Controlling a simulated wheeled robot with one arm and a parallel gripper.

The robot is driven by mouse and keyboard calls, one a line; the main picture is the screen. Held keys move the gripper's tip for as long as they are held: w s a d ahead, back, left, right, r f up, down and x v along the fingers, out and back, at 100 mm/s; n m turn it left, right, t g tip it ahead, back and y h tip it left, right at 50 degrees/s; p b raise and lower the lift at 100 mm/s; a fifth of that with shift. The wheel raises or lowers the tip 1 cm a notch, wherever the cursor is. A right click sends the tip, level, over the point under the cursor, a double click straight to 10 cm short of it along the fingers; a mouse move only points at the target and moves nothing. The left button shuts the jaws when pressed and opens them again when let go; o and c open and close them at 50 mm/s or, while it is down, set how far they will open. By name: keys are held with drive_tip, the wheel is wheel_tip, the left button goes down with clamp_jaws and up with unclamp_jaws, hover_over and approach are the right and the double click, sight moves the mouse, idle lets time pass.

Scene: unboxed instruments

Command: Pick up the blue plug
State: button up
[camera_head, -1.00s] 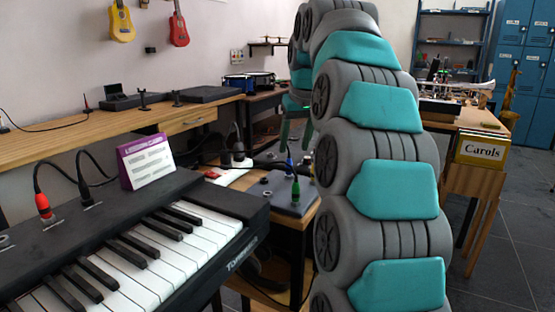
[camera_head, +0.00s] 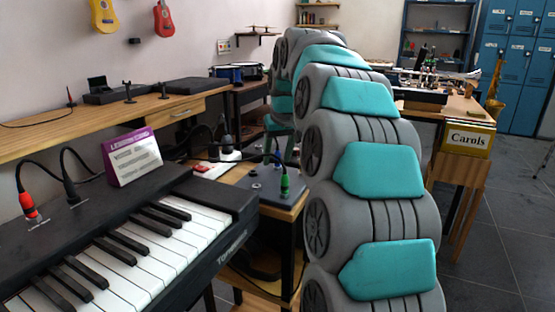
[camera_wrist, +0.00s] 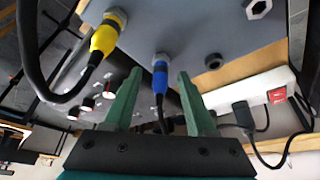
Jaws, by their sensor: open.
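In the wrist view the blue plug (camera_wrist: 160,76) stands in a grey panel, with a dark cable running from its end. My gripper (camera_wrist: 160,82) is open, with one green finger on each side of the blue plug and a visible gap on both sides. A yellow plug (camera_wrist: 104,38) with a thick black cable is left of the left finger. In the head view my gripper (camera_head: 279,138) hangs over the grey panel (camera_head: 262,190), partly hidden by my arm.
A white power strip (camera_wrist: 250,95) with a black plug and red switch lies right of the gripper. The keyboard (camera_head: 150,235) stands left of the panel in the head view.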

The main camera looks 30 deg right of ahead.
clamp_jaws()
idle(0.4)
